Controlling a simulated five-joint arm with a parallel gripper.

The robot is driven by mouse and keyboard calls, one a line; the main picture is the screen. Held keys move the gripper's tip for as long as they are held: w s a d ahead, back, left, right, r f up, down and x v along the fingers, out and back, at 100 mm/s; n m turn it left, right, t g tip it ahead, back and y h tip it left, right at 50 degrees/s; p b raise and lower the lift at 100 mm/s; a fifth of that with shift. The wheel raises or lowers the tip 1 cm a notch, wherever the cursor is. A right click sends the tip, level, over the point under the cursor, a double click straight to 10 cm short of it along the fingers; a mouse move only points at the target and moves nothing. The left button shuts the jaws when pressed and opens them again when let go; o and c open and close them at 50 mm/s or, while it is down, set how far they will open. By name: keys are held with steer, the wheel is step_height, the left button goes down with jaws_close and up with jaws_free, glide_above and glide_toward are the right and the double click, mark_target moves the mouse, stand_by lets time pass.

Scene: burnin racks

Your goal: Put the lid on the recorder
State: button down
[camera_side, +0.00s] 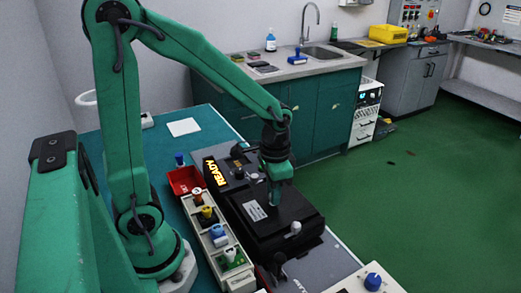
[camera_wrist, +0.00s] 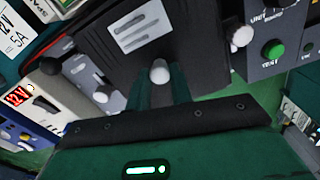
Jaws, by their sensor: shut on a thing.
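The lid (camera_side: 254,212) is a dark plate with a pale printed label; it also shows in the wrist view (camera_wrist: 112,40). My gripper (camera_side: 275,203) points down over it. In the wrist view my gripper's fingers (camera_wrist: 160,88) are closed around a pale round knob (camera_wrist: 160,70) on the lid. The recorder appears to be the black case (camera_side: 285,243) at the bench edge, under the lid. I cannot tell whether the lid rests fully on it. The lid and my gripper hide the recorder's top.
A black unit with a lit READY display (camera_side: 216,172) stands behind. A narrow tray (camera_side: 236,268) with several coloured-top items and a red bin (camera_side: 184,180) lie to the left. A pale panel with a blue knob (camera_side: 373,282) is at front right. Open floor lies to the right.

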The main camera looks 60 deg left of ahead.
steer(key=shift+f, duration=0.5)
stand_by(1.4)
steer(key=c, duration=1.2)
jaws_free()
steer(key=shift+o, duration=0.2)
steer(key=shift+r, duration=0.15)
steer(key=shift+r, duration=2.35)
steer(key=shift+r, duration=0.15)
steer(key=shift+r, duration=1.85)
